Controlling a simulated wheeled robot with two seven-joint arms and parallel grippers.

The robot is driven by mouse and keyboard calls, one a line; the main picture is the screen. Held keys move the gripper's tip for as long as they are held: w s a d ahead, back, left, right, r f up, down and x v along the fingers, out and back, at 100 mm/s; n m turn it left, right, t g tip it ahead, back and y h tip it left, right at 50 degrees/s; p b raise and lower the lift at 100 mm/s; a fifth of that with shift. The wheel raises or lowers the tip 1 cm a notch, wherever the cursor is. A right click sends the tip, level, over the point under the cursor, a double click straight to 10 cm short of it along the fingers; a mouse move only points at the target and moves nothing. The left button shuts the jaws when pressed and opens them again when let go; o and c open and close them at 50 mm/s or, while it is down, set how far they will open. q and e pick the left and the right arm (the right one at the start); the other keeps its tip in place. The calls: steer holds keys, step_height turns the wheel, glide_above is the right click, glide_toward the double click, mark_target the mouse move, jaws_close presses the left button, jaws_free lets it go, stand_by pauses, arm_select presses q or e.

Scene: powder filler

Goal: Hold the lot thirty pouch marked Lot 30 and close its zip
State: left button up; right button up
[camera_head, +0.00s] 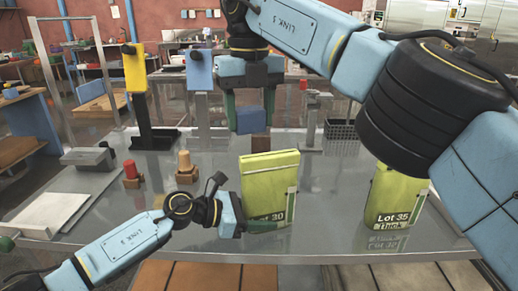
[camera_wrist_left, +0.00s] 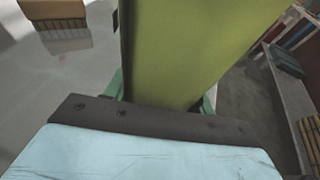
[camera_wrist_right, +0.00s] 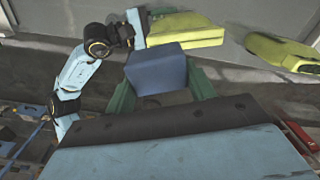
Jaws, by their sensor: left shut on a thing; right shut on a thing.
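The green Lot 30 pouch (camera_head: 268,188) stands upright on the grey table, its label low on the front. It fills the upper middle of the left wrist view (camera_wrist_left: 190,50). My left gripper (camera_head: 240,216) is shut on the pouch low down, its green fingers at either side in the left wrist view. My right gripper (camera_head: 249,114) points down behind and above the pouch, shut on a blue block (camera_wrist_right: 157,70) between its green fingers. The pouch's top edge (camera_head: 270,155) is clear of the block. The zip's state cannot be told.
A second green pouch, Lot 35 (camera_head: 395,198), stands at the right. Red (camera_head: 131,171) and tan (camera_head: 184,162) stoppered pieces stand left. Yellow (camera_head: 134,68) and blue (camera_head: 199,70) posts stand behind. The table's front middle is bare.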

stand_by(0.3)
arm_select(q)
steer(key=o, duration=0.8)
steer(key=shift+o, duration=0.2)
steer(key=shift+a, duration=0.1)
